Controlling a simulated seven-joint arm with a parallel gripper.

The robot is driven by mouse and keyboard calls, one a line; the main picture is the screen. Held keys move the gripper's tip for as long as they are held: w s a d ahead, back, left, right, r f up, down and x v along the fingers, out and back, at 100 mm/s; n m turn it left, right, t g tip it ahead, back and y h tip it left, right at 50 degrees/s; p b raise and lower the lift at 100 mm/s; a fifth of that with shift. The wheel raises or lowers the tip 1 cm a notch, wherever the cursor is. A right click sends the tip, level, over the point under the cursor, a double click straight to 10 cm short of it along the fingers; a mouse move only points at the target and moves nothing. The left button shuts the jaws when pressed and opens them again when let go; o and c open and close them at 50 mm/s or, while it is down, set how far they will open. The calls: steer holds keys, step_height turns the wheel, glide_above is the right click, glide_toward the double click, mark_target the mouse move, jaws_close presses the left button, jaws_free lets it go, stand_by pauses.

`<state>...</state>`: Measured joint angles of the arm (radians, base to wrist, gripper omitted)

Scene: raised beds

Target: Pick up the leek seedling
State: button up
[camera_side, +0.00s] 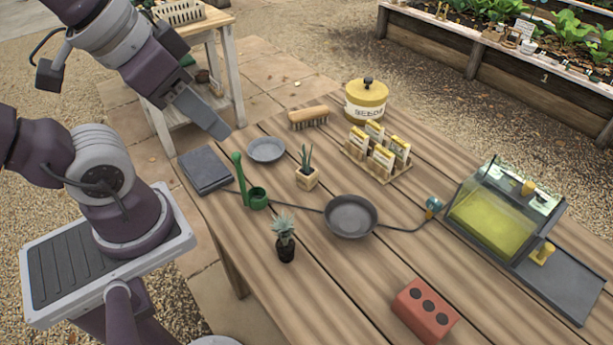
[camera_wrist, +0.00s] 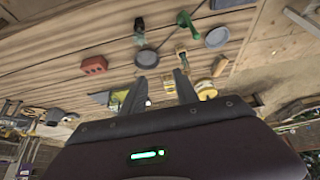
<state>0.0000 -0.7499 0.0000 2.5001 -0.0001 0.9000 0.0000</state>
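The leek seedling (camera_side: 306,170) appears to be the plant with upright green leaves in a small pale wooden pot on the table. In the wrist view it seems to be the small green and tan shape (camera_wrist: 181,52), too small to make out clearly. My gripper (camera_side: 218,130) is in the air at the upper left of the side view, well apart from the seedling. In the wrist view my gripper (camera_wrist: 161,75) has its two fingers spread, with nothing held between them.
Near the seedling are a green scoop (camera_side: 258,198), grey plate (camera_side: 266,150), dark pan (camera_side: 350,216) and black-potted plant (camera_side: 285,248). Behind are a brush (camera_side: 308,117), yellow tin (camera_side: 366,101) and packet rack (camera_side: 380,160). A brick (camera_side: 425,311) and glass case (camera_side: 500,213) stand right.

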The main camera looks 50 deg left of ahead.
steer(key=o, duration=0.6)
steer(key=n+g+h, duration=0.5)
steer(key=n+h, duration=0.6)
steer(key=n, duration=0.5)
glide_above(300, 168)
steer(key=a, duration=0.1)
step_height(300, 168, down, 20)
steer(key=a+f+n, duration=0.1)
steer(key=f, duration=0.1)
steer(key=a+f+n+t+h, duration=0.1)
steer(key=f, duration=0.2)
steer(key=a+f+n+t+h, duration=0.1)
steer(key=f+n, duration=0.1)
steer(key=f, duration=0.1)
steer(key=shift+s+a+f, duration=0.1)
steer(key=shift+a+f, duration=0.05)
steer(key=shift+a, duration=0.1)
steer(key=shift+n, duration=0.3)
steer(key=x, duration=0.3)
steer(key=f+x, duration=0.1)
steer(key=x, duration=0.3)
steer(key=shift+s+a, duration=0.1)
